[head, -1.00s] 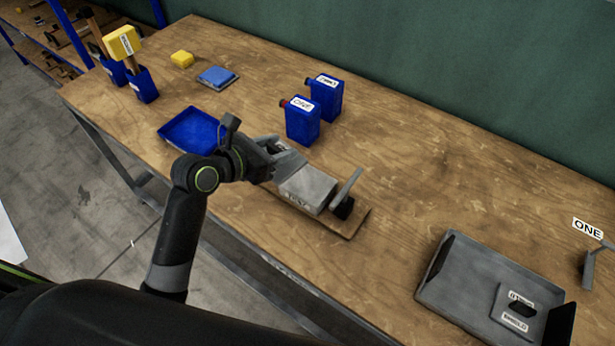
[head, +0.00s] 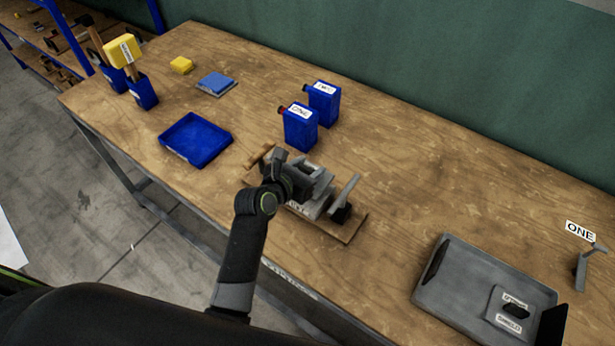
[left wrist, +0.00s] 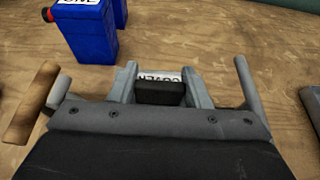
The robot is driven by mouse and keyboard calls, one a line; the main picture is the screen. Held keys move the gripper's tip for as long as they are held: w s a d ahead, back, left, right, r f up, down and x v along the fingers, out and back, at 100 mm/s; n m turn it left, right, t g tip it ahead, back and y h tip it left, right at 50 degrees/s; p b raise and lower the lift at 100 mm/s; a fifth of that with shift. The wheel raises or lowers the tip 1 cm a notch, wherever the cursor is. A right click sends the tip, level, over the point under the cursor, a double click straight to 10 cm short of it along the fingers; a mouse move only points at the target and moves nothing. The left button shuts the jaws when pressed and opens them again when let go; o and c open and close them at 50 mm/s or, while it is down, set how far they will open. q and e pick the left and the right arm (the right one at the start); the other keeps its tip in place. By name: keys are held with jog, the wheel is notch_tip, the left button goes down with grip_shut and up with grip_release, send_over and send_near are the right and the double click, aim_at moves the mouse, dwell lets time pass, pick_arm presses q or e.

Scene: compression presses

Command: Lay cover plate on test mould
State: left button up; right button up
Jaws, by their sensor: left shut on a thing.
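My left gripper (head: 316,180) is shut on the black handle (left wrist: 160,92) of the grey cover plate, whose label reading COVER (left wrist: 160,75) shows behind the handle in the left wrist view. In the head view the gripper is over the grey test mould (head: 297,208), hiding much of it and most of the plate. I cannot tell whether the plate touches the mould. The mould sits on a wooden board (head: 352,229), with a grey upright lever (head: 347,192) at its right end. My right gripper is not in view.
Two blue canisters (head: 299,127) (head: 323,101) stand close behind. A blue tray (head: 224,153) lies to the left. A grey tray (head: 436,289) at right holds another labelled plate (head: 497,320) with a black handle. The bench between board and grey tray is clear.

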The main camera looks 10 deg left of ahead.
pick_arm(q)
jog(key=shift+f, duration=1.8)
jog(key=shift+f, duration=0.1)
jog(key=o, duration=1.2)
jog(key=shift+b+v, duration=0.45)
jog(key=shift+v, duration=5.65)
